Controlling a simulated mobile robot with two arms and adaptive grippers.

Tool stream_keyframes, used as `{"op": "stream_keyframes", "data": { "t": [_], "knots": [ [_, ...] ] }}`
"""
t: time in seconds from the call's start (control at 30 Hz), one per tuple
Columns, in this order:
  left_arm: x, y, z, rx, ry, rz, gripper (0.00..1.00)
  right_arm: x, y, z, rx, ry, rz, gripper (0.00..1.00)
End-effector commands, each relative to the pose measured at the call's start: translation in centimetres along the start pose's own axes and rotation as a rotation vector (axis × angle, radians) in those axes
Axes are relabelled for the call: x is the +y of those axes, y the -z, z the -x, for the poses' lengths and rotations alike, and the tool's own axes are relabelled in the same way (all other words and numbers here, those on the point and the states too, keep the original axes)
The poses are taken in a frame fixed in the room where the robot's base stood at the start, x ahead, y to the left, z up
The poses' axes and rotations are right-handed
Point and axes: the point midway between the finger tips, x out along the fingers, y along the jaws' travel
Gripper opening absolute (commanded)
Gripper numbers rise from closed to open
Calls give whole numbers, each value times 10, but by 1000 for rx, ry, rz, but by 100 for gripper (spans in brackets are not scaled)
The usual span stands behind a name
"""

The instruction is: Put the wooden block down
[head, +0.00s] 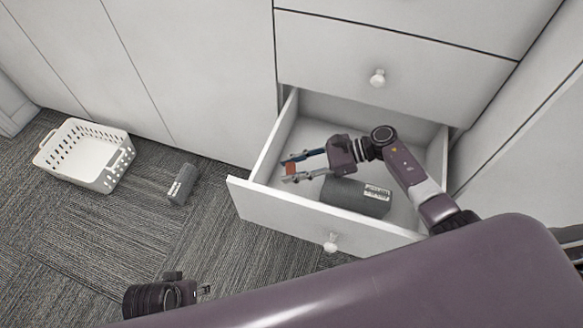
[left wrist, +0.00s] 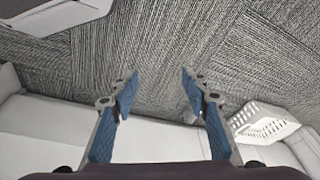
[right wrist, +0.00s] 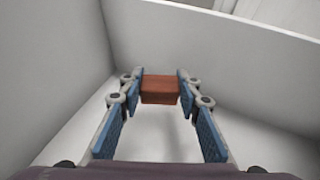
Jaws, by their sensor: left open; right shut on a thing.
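The wooden block (right wrist: 160,90) is small and reddish brown. My right gripper (right wrist: 160,86) is shut on it, with a blue-padded finger on each side. In the head view the block (head: 291,169) is inside the open white drawer (head: 300,212), near its left side. I cannot tell whether it touches the drawer floor. My left gripper (left wrist: 156,92) is open and empty over the carpet. In the head view only part of it shows, at the bottom left.
A dark grey box with a label (head: 345,195) lies in the drawer, near my right gripper. A similar grey box (head: 181,185) lies on the carpet. A white basket (head: 118,170) stands by the cabinet at the left. The carpet left of the drawer is mostly clear.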

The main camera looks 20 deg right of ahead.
Motion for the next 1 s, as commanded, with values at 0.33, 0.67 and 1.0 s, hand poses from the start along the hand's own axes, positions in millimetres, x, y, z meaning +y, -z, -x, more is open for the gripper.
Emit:
{"op": "stream_keyframes", "data": {
  "t": [0.33,0.67,1.0],
  "knots": [
    [-1,5,11,10,2,1,43,0,2,-1,0,0,0,19],
    [-1,6,17,13,2,1,43,0,2,-1,0,0,0,44],
    [-1,4,14,7,2,1,43,0,2,-1,0,0,0,49]
  ]
}}
